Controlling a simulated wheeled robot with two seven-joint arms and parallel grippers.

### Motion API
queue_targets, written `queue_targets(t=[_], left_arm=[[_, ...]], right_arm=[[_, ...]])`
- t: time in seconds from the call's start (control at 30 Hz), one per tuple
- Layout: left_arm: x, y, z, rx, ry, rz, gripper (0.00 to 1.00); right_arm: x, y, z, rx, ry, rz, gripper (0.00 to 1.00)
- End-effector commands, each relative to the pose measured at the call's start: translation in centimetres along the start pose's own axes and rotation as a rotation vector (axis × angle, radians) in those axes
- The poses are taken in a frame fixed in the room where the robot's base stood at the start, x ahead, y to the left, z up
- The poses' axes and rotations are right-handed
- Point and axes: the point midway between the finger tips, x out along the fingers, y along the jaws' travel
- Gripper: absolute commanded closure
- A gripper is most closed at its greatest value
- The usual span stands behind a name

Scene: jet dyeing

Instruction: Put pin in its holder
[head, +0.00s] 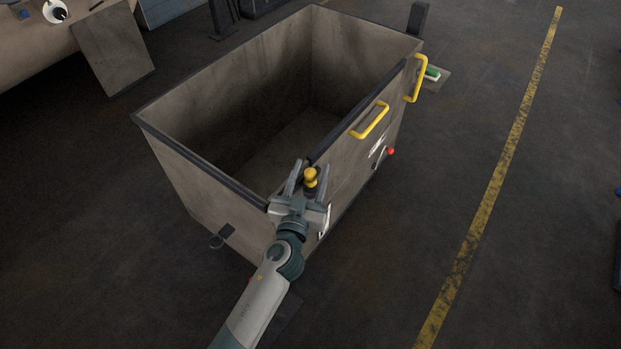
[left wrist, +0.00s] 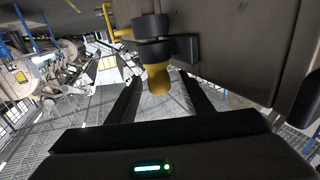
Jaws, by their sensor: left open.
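The pin has a yellow knob (head: 310,177) and stands at the near top corner of the grey bin (head: 235,175). In the left wrist view, the yellow pin (left wrist: 157,77) shows with dark round collars at its base and a dark bracket (left wrist: 185,47) beside it on the bin wall. My left gripper (head: 311,167) is open, its two fingers on either side of the yellow knob with gaps. Which dark part is the holder, and how deep the pin sits, I cannot tell. My right gripper is not in view.
The bin is open and empty, with yellow handles (head: 372,121) and a red knob (head: 391,151) on its right side. A green item (head: 432,73) lies behind its far corner. Open floor with a yellow line (head: 487,195) lies to the right.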

Motion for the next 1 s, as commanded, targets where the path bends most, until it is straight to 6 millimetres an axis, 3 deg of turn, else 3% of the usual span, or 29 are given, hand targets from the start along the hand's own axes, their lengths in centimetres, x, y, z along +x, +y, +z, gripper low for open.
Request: queue_targets(t=[0.4, 0.43, 0.6, 0.63, 1.0], left_arm=[[-0.01, 0.0, 0.02, 0.0, 0.0, 0.0, 0.54], [-0.01, 0.0, 0.02, 0.0, 0.0, 0.0, 0.56], [-0.01, 0.0, 0.02, 0.0, 0.0, 0.0, 0.97], [-0.01, 0.0, 0.02, 0.0, 0.0, 0.0, 0.99], [0.01, -0.01, -0.47, -0.001, 0.002, 0.0, 0.99]], right_arm=[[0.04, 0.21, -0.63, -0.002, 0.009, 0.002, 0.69], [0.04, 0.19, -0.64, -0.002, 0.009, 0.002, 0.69], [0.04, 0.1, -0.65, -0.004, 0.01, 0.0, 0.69], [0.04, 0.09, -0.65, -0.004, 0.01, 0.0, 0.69], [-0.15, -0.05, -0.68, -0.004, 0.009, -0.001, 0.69]])
